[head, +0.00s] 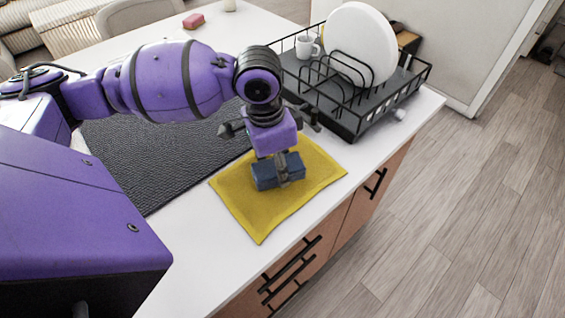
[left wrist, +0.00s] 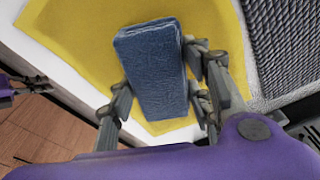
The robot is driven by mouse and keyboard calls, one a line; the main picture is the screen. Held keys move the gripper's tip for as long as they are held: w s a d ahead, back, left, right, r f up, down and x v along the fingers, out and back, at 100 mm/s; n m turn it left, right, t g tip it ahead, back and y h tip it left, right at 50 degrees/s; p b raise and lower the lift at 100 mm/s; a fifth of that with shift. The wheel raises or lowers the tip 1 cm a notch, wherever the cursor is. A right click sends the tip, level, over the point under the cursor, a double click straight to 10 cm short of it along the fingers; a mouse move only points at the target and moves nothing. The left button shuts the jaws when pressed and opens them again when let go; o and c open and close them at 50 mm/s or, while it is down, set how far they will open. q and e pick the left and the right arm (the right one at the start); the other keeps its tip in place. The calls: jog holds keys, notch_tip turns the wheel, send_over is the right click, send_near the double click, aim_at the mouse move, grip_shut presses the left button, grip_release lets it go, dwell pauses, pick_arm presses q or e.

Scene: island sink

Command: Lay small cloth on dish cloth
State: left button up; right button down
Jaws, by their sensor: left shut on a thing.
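The small cloth (head: 265,175) is a folded dark blue block. It also shows in the left wrist view (left wrist: 153,65), between the two fingers. My left gripper (head: 284,178) is shut on the small cloth, with its arm coming in from the left in the head view. The dish cloth (head: 243,211) is yellow and lies flat on the white counter. It fills much of the left wrist view (left wrist: 75,40). The small cloth is over the middle of the dish cloth; I cannot tell whether they touch.
A dark textured mat (head: 140,165) lies left of the dish cloth. A black dish rack (head: 345,122) with a white plate (head: 362,45) and a mug (head: 307,45) stands behind it. The counter's front edge, above drawers (head: 290,272), is close. A pink sponge (head: 193,20) is at the back.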

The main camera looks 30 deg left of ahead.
aim_at(273, 166)
pick_arm(q)
jog(key=shift+f, duration=0.2)
jog(key=shift+o, duration=0.2)
jog(key=shift+s+f, duration=0.15)
jog(key=shift+f, duration=0.3)
jog(key=o, duration=1.2)
jog(key=shift+d+f, duration=0.1)
jog(key=shift+f, duration=0.05)
pick_arm(e)
jog(key=shift+s, duration=0.3)
pick_arm(q)
jog(key=shift+r, duration=0.65)
jog(key=r, duration=0.4)
jog(key=r+p, duration=0.1)
jog(key=r, duration=0.3)
jog(key=a+r, duration=0.1)
jog(key=r, duration=0.3)
jog(key=shift+s+r+p, duration=0.15)
jog(key=shift+s+p, duration=0.2)
jog(key=shift+s, duration=0.05)
pick_arm(e)
jog(key=shift+w+a+r, duration=0.2)
jog(key=shift+w+r, duration=0.1)
jog(key=shift+r, duration=0.35)
